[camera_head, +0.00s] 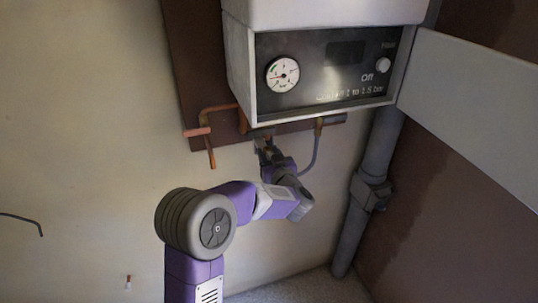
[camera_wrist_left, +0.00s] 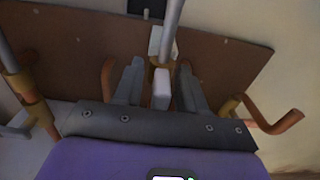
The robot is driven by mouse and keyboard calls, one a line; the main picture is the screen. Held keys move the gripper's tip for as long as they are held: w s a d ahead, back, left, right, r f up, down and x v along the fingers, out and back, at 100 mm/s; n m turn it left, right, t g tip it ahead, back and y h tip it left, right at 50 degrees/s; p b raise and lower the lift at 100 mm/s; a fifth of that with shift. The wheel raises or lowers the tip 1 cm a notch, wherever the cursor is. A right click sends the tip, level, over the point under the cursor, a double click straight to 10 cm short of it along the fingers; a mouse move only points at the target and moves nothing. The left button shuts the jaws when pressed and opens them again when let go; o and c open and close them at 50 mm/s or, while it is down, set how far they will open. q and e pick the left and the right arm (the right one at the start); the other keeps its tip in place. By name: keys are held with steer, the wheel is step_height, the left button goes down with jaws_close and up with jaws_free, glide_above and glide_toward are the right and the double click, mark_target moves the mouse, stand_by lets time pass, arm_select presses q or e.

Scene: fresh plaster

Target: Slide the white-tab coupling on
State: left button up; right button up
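My left gripper (camera_head: 264,143) reaches up from below to just under the boiler's underside in the head view. In the left wrist view its two grey fingers (camera_wrist_left: 160,68) point up and away, one on each side of a small white tab (camera_wrist_left: 160,88). Narrow dark gaps seem to lie between the tab and the fingers; I cannot tell whether they touch it. A pale block (camera_wrist_left: 155,40) and a grey tube (camera_wrist_left: 172,25) show just beyond the tab. The coupling's body is mostly hidden by the fingers. My right gripper is not in view.
The boiler (camera_head: 325,72) hangs above my gripper. Copper pipes (camera_head: 208,150) stick out to its left. A blue-grey hose (camera_head: 314,155) hangs to its right. A thick grey pipe (camera_head: 352,215) and a white panel (camera_head: 480,105) stand further right. The wall at left is mostly clear.

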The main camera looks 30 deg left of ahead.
mark_target(269, 152)
arm_select(q)
jaws_close()
step_height(269, 152, up, 4)
steer(key=p, duration=0.4)
steer(key=shift+r, duration=0.25)
jaws_free()
